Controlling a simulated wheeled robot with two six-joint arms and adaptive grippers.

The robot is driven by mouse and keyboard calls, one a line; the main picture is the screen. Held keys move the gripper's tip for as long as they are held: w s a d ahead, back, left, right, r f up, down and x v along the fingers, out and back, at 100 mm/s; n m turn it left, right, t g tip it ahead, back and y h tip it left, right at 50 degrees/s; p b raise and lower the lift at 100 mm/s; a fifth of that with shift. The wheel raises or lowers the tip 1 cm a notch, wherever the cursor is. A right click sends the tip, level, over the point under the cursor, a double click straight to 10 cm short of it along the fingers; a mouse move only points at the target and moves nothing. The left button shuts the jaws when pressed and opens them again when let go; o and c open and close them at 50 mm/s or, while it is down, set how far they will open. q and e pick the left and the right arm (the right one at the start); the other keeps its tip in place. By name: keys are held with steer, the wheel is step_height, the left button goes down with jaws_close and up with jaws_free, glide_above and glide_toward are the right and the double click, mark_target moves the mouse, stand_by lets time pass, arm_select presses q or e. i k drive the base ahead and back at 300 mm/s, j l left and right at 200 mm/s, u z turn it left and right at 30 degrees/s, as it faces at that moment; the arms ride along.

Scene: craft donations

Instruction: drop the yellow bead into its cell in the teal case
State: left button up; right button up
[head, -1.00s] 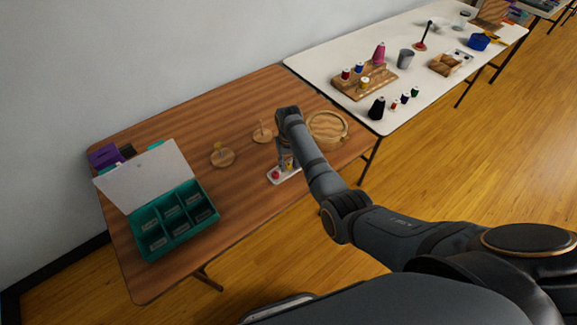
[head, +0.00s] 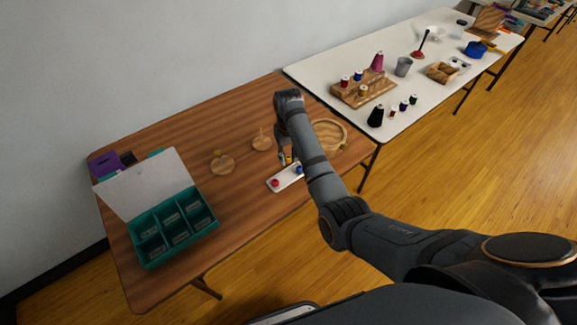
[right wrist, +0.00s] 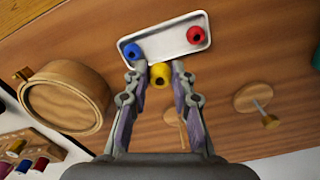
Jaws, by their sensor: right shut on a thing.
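The yellow bead (right wrist: 160,75) is between the fingertips of my right gripper (right wrist: 159,73), which is shut on it. In the head view the right gripper (head: 286,158) is over the white tray (head: 284,180), and the yellow bead (head: 289,160) shows small beside the arm. The tray holds a red bead (right wrist: 196,34) and a blue bead (right wrist: 132,51). The teal case (head: 178,242) stands at the table's left with its pale lid (head: 148,183) raised. Its cells carry labels too small to read. My left gripper is not in view.
Two wooden discs with upright pegs (head: 222,165) (head: 262,143) stand between case and tray. A round wooden hoop or box (head: 343,134) is right of my arm. A purple box (head: 103,163) is behind the lid. Bare wood lies between case and tray.

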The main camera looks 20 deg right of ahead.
mark_target(186, 236)
steer(key=l, duration=0.3)
steer(key=i+l, duration=0.15)
steer(key=l, duration=0.15)
steer(key=u, duration=1.8)
